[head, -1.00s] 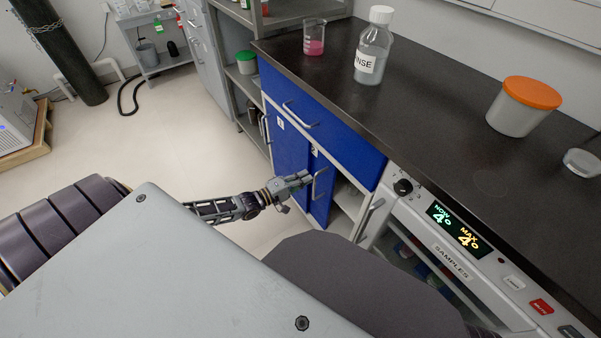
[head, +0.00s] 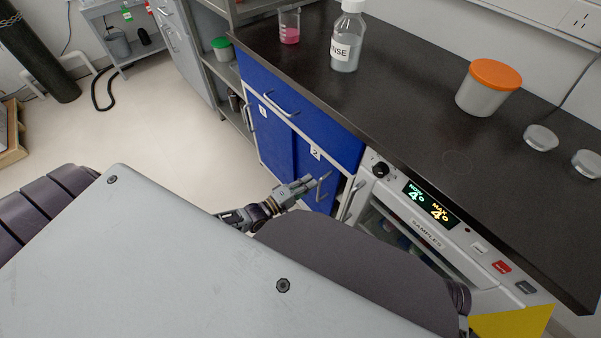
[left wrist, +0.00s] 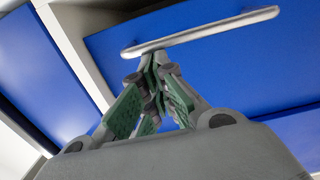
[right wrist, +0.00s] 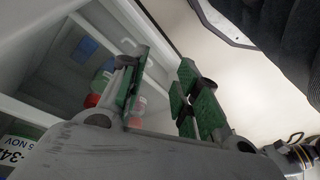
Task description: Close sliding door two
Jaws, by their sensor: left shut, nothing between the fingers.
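Sliding door two (head: 309,172) is a blue panel with a "2" label and a metal bar handle (head: 324,187). It stands right of blue door one (head: 273,137), with a narrow gap at its right edge. My left gripper (head: 309,183) is shut and empty at the left side of the handle. In the left wrist view, the closed fingertips (left wrist: 153,58) are close by the handle bar (left wrist: 200,32); contact is unclear. My right gripper (right wrist: 163,62) is open and empty in the right wrist view, outside the head view.
A sample unit (head: 425,222) with a lit display is right of the cabinet. The dark counter (head: 420,120) above holds a beaker (head: 289,25), a rinse bottle (head: 347,38) and an orange-lidded tub (head: 488,88). The floor (head: 180,130) to the left is clear.

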